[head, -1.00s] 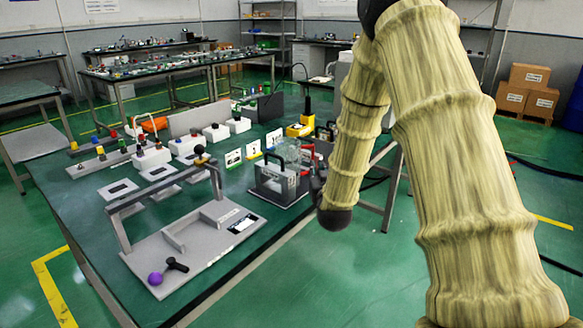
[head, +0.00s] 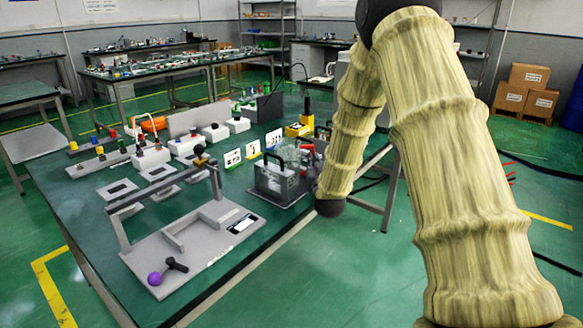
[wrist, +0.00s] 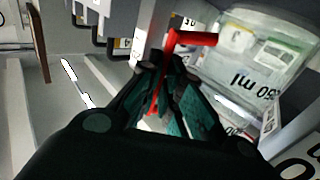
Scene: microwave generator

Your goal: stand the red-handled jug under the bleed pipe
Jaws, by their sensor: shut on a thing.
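The red-handled jug (wrist: 262,62) fills the upper right of the wrist view; it is clear, with black volume lettering that appears upside down. Its red handle (wrist: 190,40) runs down between the dark fingers of my gripper (wrist: 165,78), which are shut on it. In the head view a clear vessel shape (head: 289,153) shows behind the grey frame with a black handle, partly covered. My gripper is hidden there behind my arm. I cannot make out the bleed pipe for certain in either view, nor whether the jug touches the surface below it.
A grey stand with a black handle (head: 278,186) is close to the arm at the table's right edge. A yellow device (head: 299,129) and white cards (head: 253,149) stand behind it. A grey gantry base (head: 190,250) is at front left. Open floor lies right of the table.

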